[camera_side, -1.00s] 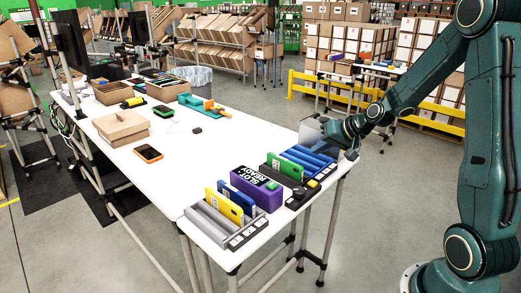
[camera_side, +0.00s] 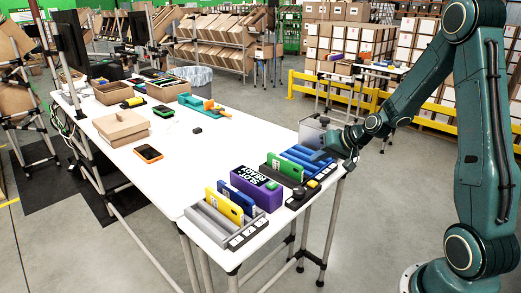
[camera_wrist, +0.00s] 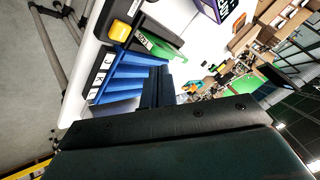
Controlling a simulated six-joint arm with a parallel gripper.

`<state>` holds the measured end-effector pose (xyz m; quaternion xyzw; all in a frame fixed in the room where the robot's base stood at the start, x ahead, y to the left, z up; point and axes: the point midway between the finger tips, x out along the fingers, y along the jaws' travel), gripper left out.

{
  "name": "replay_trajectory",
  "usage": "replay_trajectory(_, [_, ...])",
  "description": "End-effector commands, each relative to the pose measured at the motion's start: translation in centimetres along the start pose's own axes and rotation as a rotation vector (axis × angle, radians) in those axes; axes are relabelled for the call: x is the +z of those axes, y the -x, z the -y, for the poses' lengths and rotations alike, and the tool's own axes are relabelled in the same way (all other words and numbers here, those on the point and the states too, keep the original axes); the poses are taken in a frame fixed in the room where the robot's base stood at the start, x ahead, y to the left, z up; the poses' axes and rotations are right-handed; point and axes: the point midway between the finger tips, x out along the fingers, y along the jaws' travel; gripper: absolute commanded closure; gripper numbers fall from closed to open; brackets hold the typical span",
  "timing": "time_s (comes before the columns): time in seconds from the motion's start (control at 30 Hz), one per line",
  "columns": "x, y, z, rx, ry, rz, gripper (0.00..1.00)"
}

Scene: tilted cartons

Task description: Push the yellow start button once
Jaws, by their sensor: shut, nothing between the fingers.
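The yellow button (camera_side: 313,184) sits on a dark control box (camera_side: 301,197) near the right front corner of the white table, beside a black knob (camera_side: 298,192). In the wrist view the yellow button (camera_wrist: 119,31) shows at the upper left, on the dark box. My gripper (camera_side: 317,156) is shut and empty over the blue slotted rack, behind the button and apart from it. In the wrist view my fingers (camera_wrist: 156,88) point up the picture, in front of part of the blue rack, with the button off to their upper left.
A purple SLOT READY box (camera_side: 257,188) and a grey rack (camera_side: 217,225) with yellow and blue cards stand to the left. A grey bin (camera_side: 312,131) is behind my gripper. The middle of the table is mostly clear.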

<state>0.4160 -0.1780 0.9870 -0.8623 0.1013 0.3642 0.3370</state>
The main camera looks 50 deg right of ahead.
Motion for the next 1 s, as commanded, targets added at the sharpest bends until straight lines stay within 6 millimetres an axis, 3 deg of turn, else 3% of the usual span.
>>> replay_trajectory(0.5, [2.6,-3.5,-2.6,0.0,-0.001,0.002,1.0])
replay_trajectory(1.0, [3.0,-4.1,-3.0,0.0,0.0,0.0,1.0])
